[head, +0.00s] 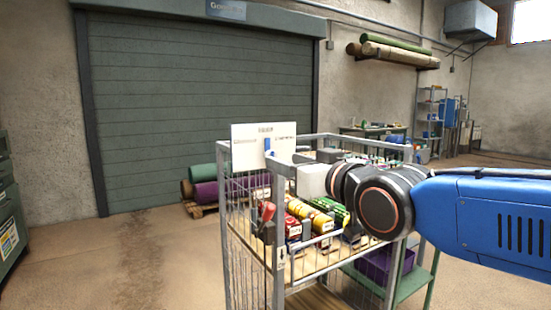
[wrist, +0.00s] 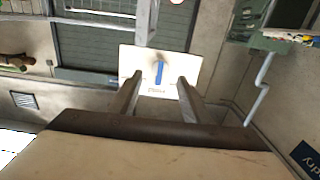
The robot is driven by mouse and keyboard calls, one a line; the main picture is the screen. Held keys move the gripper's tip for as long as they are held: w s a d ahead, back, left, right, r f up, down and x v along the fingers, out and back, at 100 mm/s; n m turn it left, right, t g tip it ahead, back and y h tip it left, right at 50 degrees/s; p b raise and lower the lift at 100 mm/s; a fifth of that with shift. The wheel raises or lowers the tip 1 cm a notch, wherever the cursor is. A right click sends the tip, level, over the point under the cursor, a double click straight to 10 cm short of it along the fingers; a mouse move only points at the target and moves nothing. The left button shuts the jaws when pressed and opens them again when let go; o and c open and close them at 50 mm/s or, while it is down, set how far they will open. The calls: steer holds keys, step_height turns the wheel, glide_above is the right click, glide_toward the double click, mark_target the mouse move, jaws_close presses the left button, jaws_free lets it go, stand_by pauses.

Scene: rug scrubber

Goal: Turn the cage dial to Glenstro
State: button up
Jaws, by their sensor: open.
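In the wrist view the board (wrist: 140,58) and blue pointer (wrist: 159,72) lie ahead, between my fingers in the picture. My gripper (wrist: 160,80) is open and empty, apart from the pointer as far as I can tell.
The cage holds several yellow, red and green items (head: 318,217). Floor at left is clear.

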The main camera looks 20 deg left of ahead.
mark_target(269, 152)
steer(key=shift+x, duration=2.85)
steer(key=c, duration=1)
